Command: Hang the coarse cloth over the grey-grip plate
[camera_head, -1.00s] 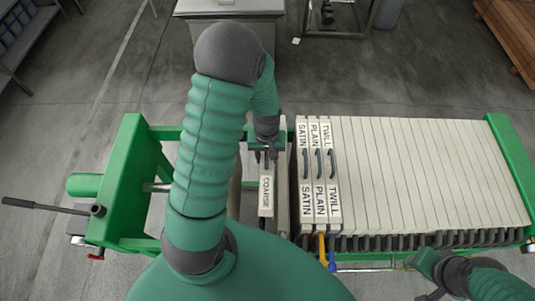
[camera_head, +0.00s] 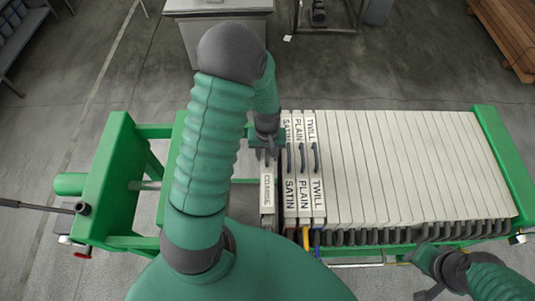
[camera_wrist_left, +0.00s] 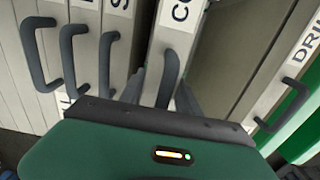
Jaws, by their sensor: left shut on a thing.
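A pale plate labelled COARSE (camera_head: 267,190) stands upright in the green frame, just left of the plate pack. Its label also shows partly, as CO, in the left wrist view (camera_wrist_left: 180,14). My left gripper (camera_head: 267,150) is shut on the dark handle (camera_wrist_left: 168,78) of this plate. In the wrist view its fingers lie around the handle's lower end. Plates labelled SATIN (camera_head: 290,195), PLAIN (camera_head: 304,196) and TWILL (camera_head: 317,192) stand to its right. No separate cloth can be made out. My right gripper (camera_head: 425,285) is at the lower right; its jaws are unclear.
A long row of white plates (camera_head: 410,170) fills the green frame (camera_head: 505,150) on the right. Yellow (camera_head: 305,237) and blue (camera_head: 317,242) parts hang below the pack. A surface labelled DRI (camera_wrist_left: 305,45) is at right in the wrist view. A grey cabinet stands behind.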

